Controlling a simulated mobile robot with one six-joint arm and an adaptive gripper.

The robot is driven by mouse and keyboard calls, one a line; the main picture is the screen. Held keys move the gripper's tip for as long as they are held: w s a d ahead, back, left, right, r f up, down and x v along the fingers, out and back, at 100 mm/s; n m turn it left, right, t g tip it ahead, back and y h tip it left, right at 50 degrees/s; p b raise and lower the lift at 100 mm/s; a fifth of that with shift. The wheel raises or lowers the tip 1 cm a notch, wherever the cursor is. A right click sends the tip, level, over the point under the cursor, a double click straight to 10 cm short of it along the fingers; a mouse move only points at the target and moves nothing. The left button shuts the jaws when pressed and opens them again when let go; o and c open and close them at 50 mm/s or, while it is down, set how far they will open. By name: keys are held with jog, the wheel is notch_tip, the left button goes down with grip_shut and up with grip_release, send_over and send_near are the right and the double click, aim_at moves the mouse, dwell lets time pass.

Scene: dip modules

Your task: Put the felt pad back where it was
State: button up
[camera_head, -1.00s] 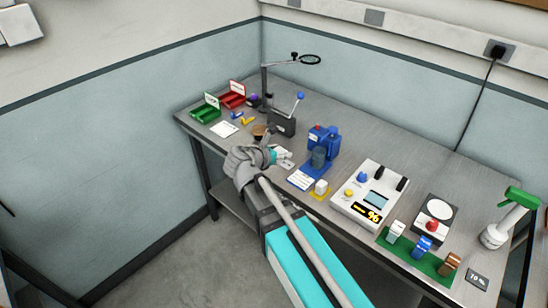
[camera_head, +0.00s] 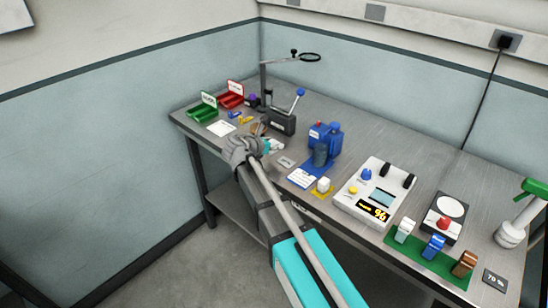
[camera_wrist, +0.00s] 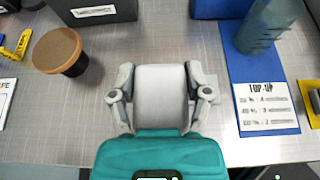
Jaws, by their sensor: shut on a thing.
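My gripper (camera_wrist: 160,72) is at the front part of the bench, its two grey fingers on either side of a pale grey, smooth block-like piece. I take this piece to be the felt pad (camera_wrist: 162,98), though its texture cannot be told. The gripper is shut on it. In the head view my gripper (camera_head: 274,147) is small, and the held piece cannot be made out clearly. A flat, light grey patch (camera_head: 286,162) lies on the bench just right of the gripper. It also shows partly behind the right finger in the wrist view.
A brown-topped round pot (camera_wrist: 60,50) stands left of the gripper. A blue mat (camera_wrist: 245,75) with a text card and a blue-grey vessel (camera_wrist: 268,25) lies to the right. A black box with a lever (camera_head: 281,121) stands behind.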

aim_at(273, 157)
jog(key=shift+w+a+f, duration=0.1)
jog(key=shift+w+f, duration=0.25)
jog(key=shift+f, duration=0.1)
jog(key=shift+w+a+f+b, duration=0.1)
jog(key=shift+w+f+b, duration=0.35)
jog(key=shift+f+b, duration=1.55)
jog(key=shift+b, duration=0.2)
jog(key=shift+f, duration=0.15)
jog(key=o, duration=1)
jog(key=shift+r, duration=0.2)
